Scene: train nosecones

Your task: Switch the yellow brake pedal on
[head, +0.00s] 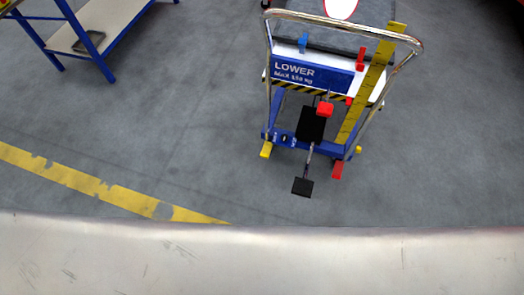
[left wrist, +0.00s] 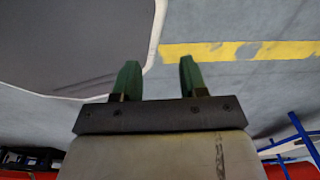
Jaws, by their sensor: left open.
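A blue lift trolley (head: 311,72) with a chrome push handle stands right of centre in the head view. A yellow pedal (head: 266,149) sticks out at its lower left corner. A smaller yellow piece (head: 358,150) shows at its lower right corner, beside a red pedal (head: 338,170). I cannot tell from the picture whether either yellow piece is pressed down. My left gripper (left wrist: 158,79) shows only in the left wrist view, with its two green fingers apart and nothing between them. The trolley is not in that view. My right gripper is not in view.
A black foot pedal (head: 303,187) juts from the trolley's front. A blue-legged bench (head: 110,25) with a dark tray stands at the upper left. A worn yellow floor line (head: 75,175) crosses the left. The grey floor between bench and trolley is clear.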

